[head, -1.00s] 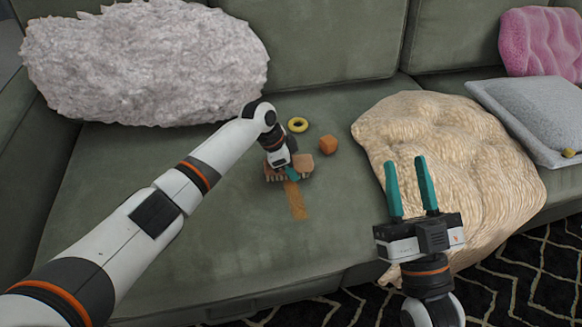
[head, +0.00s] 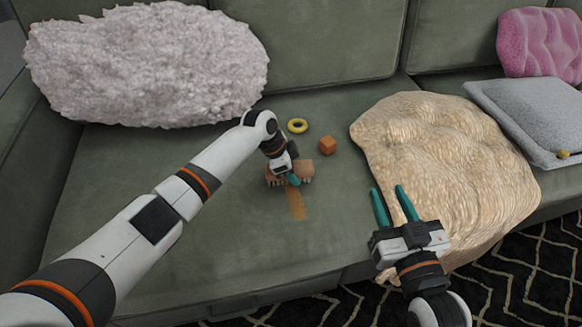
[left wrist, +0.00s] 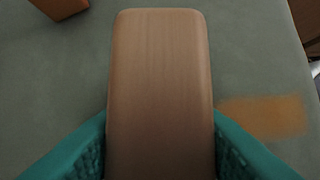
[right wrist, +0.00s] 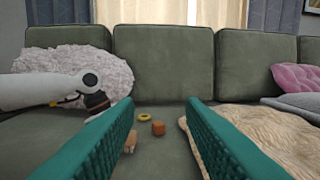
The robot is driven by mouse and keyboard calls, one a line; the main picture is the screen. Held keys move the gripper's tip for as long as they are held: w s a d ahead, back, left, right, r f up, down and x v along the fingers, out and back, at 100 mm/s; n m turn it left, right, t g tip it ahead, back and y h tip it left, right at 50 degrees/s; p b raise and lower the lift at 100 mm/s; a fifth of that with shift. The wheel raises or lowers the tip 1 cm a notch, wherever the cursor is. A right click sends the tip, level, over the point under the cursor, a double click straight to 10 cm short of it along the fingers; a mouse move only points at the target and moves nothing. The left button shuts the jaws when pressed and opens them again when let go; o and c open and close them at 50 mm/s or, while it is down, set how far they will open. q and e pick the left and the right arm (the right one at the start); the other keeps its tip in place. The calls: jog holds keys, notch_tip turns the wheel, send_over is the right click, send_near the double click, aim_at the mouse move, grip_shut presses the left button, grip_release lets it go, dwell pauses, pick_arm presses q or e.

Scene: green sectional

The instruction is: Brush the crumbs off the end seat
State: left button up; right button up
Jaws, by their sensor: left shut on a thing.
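A wooden brush (head: 306,170) with bristles is on the end seat (head: 130,200). My left gripper (head: 291,178) is shut on it; the brush back (left wrist: 160,80) lies between the teal fingers in the left wrist view. The arm hides part of the brush in the head view. The crumbs show as a flat orange-brown patch (head: 297,204) on the seat, just in front of the brush. The patch (left wrist: 264,117) is to the right of the brush in the left wrist view. My right gripper (head: 393,207) is open and empty above the seat's front right part.
A yellow ring (head: 297,125) and an orange cube (head: 327,145) lie behind the brush. A fluffy grey-white cushion (head: 145,65) is at the back left. A cream throw (head: 450,160) covers the right side. The seat's front left is clear.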

aim_at(300, 193)
pick_arm(q)
jog(key=shift+s+d+f+p, duration=0.1)
jog(key=shift+s+f+p, duration=0.15)
jog(key=shift+s, duration=0.2)
jog(key=shift+s+d+p, duration=0.1)
jog(key=shift+s+p, duration=0.2)
jog(key=shift+p, duration=0.2)
jog(key=shift+s+d+p, duration=0.2)
jog(key=shift+s+p, duration=0.4)
jog(key=shift+p, duration=0.25)
jog(key=shift+s+d+p, duration=0.1)
jog(key=shift+s+p, duration=0.25)
jog(key=shift+p, duration=0.05)
jog(key=shift+s+d+p, duration=0.2)
jog(key=shift+s+p, duration=0.4)
jog(key=shift+p, duration=0.15)
pick_arm(e)
jog(key=s+d+f+g+h, duration=0.2)
jog(key=s+d+f+g, duration=0.1)
jog(key=s+f+g, duration=0.3)
jog(key=s+d+f+g+h, duration=0.2)
jog(key=s+d+f+g, duration=0.1)
jog(key=s+f+g, duration=0.4)
jog(key=shift+s+f+m+g, duration=0.25)
jog(key=shift+s+m+g, duration=0.25)
jog(key=shift+s, duration=0.5)
pick_arm(q)
jog(key=shift+r, duration=0.1)
pick_arm(e)
jog(key=shift+d, duration=0.1)
